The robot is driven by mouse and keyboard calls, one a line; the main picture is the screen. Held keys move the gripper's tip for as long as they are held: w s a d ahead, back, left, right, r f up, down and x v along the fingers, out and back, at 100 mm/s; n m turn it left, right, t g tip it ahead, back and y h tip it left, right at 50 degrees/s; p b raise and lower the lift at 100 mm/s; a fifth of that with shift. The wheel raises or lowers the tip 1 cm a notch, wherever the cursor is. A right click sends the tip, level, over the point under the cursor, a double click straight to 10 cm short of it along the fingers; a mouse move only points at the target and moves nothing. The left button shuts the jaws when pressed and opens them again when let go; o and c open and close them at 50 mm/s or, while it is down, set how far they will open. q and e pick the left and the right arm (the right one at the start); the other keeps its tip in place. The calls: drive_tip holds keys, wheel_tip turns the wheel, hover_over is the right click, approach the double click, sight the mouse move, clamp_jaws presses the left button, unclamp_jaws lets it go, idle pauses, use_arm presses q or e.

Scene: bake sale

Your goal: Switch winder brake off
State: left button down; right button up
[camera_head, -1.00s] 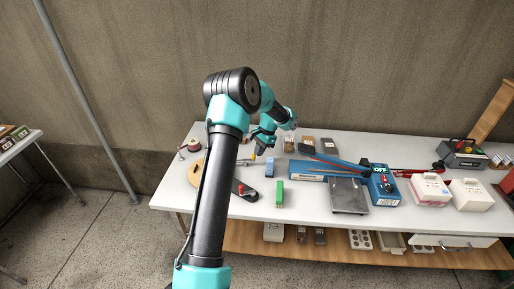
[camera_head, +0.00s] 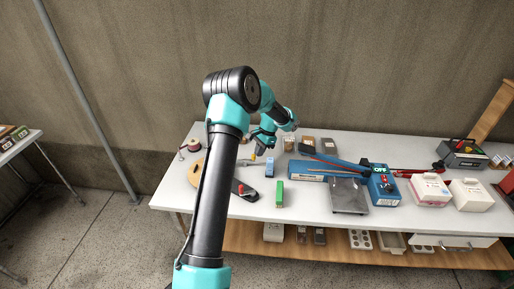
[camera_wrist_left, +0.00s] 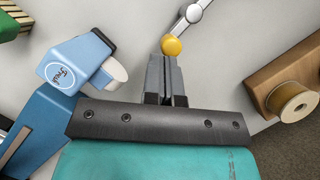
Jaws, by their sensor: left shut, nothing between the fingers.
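My left gripper (camera_head: 258,151) is over the back left part of the table. In the left wrist view its two fingers (camera_wrist_left: 166,60) are shut together with nothing between them. A yellow ball knob (camera_wrist_left: 172,46) on a silver lever (camera_wrist_left: 192,16) is right at the fingertips; I cannot tell whether they touch. The knob also shows small in the head view (camera_head: 254,157). The lever's base is hidden, so its setting cannot be read. A blue box (camera_head: 384,189) with a sign reading OFF stands further right. My right gripper is out of view.
A light blue item with a round label (camera_wrist_left: 62,74) is close left of the fingers. A wooden block with a spool (camera_wrist_left: 294,100) is to the right. A green block (camera_head: 279,194), grey scale (camera_head: 349,196) and white boxes (camera_head: 430,189) stand along the table.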

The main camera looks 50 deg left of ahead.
use_arm(q)
drive_tip(key=shift+s+d+m, duration=0.25)
drive_tip(key=shift+m, duration=0.25)
idle(4.1)
drive_tip(key=shift+a, duration=0.1)
idle(0.7)
drive_tip(key=shift+w+a, duration=0.15)
drive_tip(key=shift+a, duration=0.55)
drive_tip(key=shift+f, duration=0.1)
drive_tip(key=shift+w+a, duration=0.15)
drive_tip(key=shift+w, duration=0.25)
drive_tip(key=w, duration=0.3)
drive_tip(key=shift+w+a, duration=0.1)
drive_tip(key=shift+w, duration=0.1)
drive_tip(key=v, duration=1)
drive_tip(key=shift+a+r, duration=0.25)
drive_tip(key=shift+a, duration=0.2)
